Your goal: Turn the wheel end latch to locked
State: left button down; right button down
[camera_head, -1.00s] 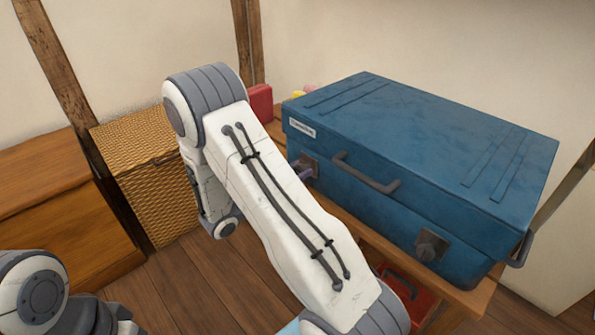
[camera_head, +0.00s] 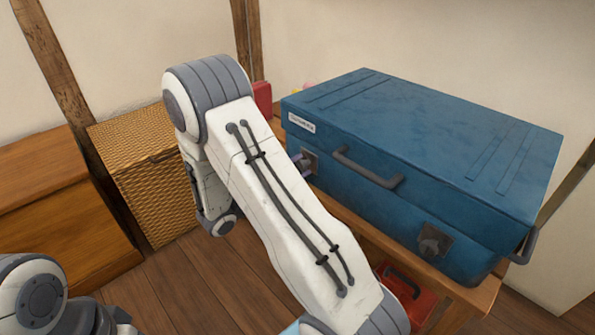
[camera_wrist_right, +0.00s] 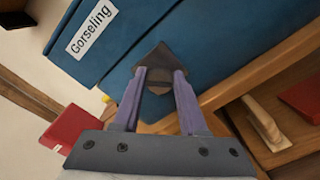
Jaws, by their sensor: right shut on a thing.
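The blue suitcase (camera_head: 420,140) lies flat with its lid down, a dark handle (camera_head: 366,168) on its front. One latch with a dark square plate is at the front's left end, below the white label (camera_head: 301,122). In the right wrist view, this latch's plate (camera_wrist_right: 161,57) looks like a diamond. My right gripper (camera_wrist_right: 160,82) is shut on this latch's knob, one purple finger on each side. A second latch (camera_head: 433,241) is at the front's right end, untouched. My left gripper is not visible.
The suitcase rests on a wooden bench (camera_head: 372,237). A red box (camera_head: 407,297) sits below it, and another red object (camera_head: 262,98) stands behind my arm. A wicker basket (camera_head: 150,180) and a wooden chest (camera_head: 55,215) are on the left. Wooden floor shows in front.

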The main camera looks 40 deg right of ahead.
jog(key=m+b, duration=0.2)
jog(key=m, duration=0.1)
jog(key=m+b, duration=0.1)
jog(key=shift+f+m, duration=0.3)
jog(key=shift+r+m+b, duration=0.1)
jog(key=shift+m+b, duration=1.7)
jog(key=shift+m, duration=0.2)
jog(key=shift+c, duration=2.4)
grip_release()
jog(key=shift+r, duration=0.1)
jog(key=a+p, duration=0.3)
jog(key=a, duration=0.7)
jog(key=shift+s+a, duration=0.25)
jog(key=shift+s, duration=0.2)
